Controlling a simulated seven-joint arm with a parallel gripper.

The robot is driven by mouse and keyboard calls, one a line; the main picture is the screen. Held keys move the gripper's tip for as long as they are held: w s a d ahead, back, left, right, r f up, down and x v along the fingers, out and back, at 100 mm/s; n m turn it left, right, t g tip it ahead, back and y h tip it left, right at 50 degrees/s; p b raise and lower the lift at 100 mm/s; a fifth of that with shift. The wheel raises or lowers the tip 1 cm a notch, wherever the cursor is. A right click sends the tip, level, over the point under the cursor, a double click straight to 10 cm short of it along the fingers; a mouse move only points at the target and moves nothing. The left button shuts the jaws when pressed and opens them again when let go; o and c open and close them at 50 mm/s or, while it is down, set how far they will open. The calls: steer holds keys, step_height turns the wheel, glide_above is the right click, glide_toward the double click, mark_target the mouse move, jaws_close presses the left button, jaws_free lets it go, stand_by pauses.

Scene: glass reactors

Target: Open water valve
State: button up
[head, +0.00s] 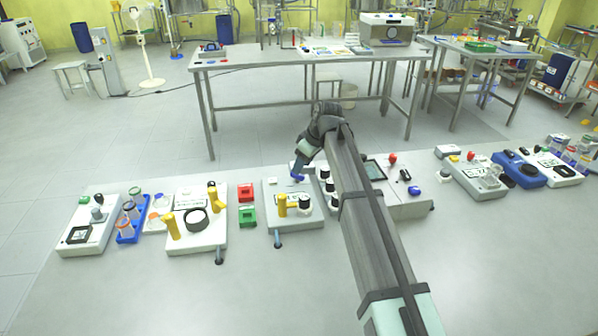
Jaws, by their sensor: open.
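I cannot read which device is the water valve. A pale box with a yellow handle (282,205) has a dark knob beside it and a blue-tipped pipe stub (278,242) at its front. To its left, a white box carries two yellow levers (171,227) and a round black part (196,219). My gripper (298,172) hangs over the back right of the pale box, apart from the yellow handle. It is open and small in view, with no object seen in it. A blue part shows right at its tips; I cannot tell whether they touch.
A red block (245,192) and a green block (249,216) lie between the two boxes. A blue rack of tubes (128,222) stands at left. The table's front (200,300) is clear.

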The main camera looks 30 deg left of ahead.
mark_target(297, 178)
steer(key=shift+x, duration=2.1)
steer(key=shift+c, duration=0.3)
jaws_close()
